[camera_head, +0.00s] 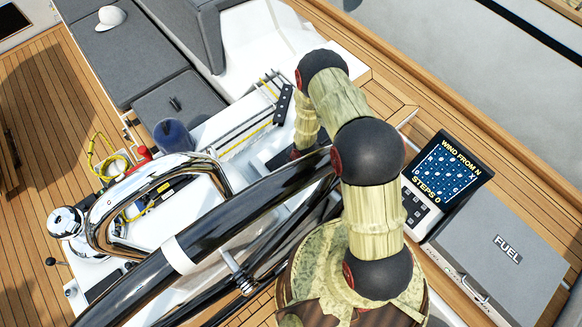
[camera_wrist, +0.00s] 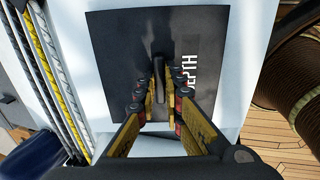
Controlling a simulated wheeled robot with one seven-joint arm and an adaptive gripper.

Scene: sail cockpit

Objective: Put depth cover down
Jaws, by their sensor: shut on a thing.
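The depth cover (camera_wrist: 115,50) is a dark flat square plate with white DEPTH lettering and a raised handle. My gripper (camera_wrist: 163,90) has its fingers on both sides of that handle and is shut on it. The plate appears in front of a white panel (camera_wrist: 260,25); I cannot tell whether it touches the panel or is held off it. Part of the plate's near side is hidden behind my fingers. In the head view my arm hides most of the gripper and the cover.
Several ropes (camera_wrist: 60,75) run left of the cover. In the head view, a large black wheel (camera_head: 215,225), chrome rail (camera_head: 100,225), display (camera_head: 447,170) and grey FUEL box (camera_head: 510,270) surround my arm.

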